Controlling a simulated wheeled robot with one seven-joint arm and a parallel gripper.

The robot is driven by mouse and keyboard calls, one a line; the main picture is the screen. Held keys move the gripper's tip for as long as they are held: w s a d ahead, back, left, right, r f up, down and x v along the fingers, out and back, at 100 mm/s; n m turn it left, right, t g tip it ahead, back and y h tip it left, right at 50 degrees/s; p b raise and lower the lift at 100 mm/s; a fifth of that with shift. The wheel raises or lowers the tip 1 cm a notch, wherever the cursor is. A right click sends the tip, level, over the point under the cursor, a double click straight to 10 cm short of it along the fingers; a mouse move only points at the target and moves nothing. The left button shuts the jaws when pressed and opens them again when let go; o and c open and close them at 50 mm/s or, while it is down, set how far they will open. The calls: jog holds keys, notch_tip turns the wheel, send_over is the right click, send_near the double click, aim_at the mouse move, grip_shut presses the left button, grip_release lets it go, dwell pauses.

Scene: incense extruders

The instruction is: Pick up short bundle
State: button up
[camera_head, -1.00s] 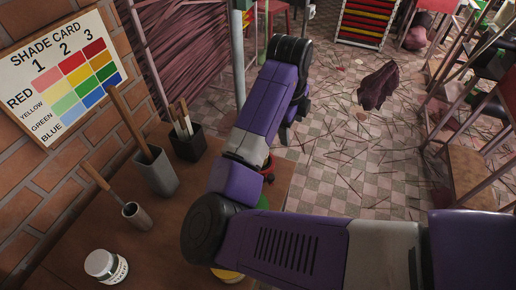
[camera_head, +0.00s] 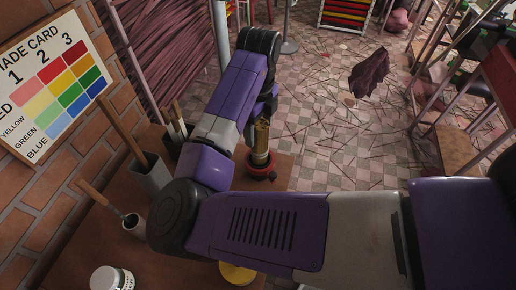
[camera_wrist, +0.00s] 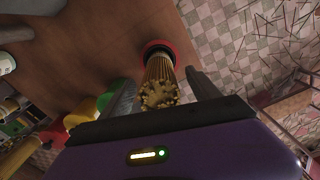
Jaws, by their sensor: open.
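A bundle of golden-tan sticks (camera_wrist: 159,88) stands upright in a red-rimmed round holder (camera_wrist: 155,47) in the wrist view. In the head view the bundle (camera_head: 261,140) and the red holder (camera_head: 261,167) show at the table's far right corner, below the end of my arm. My gripper (camera_wrist: 160,80) is open, with one finger on each side of the bundle's upper part. I cannot tell whether either finger touches it. My gripper is largely hidden behind my arm in the head view.
The brown table (camera_head: 85,240) carries a grey pot (camera_head: 152,176), a small cup with a brush (camera_head: 133,224) and a white jar (camera_head: 110,279) at the left. In the wrist view, a green item (camera_wrist: 104,100) and a red item (camera_wrist: 82,112) stand left of my gripper. Floor beyond is strewn with sticks.

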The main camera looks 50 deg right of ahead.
aim_at(260, 151)
jog(key=shift+s+a+f+p, duration=0.1)
jog(key=shift+f+p, duration=0.55)
jog(key=shift+f, duration=2.1)
grip_shut()
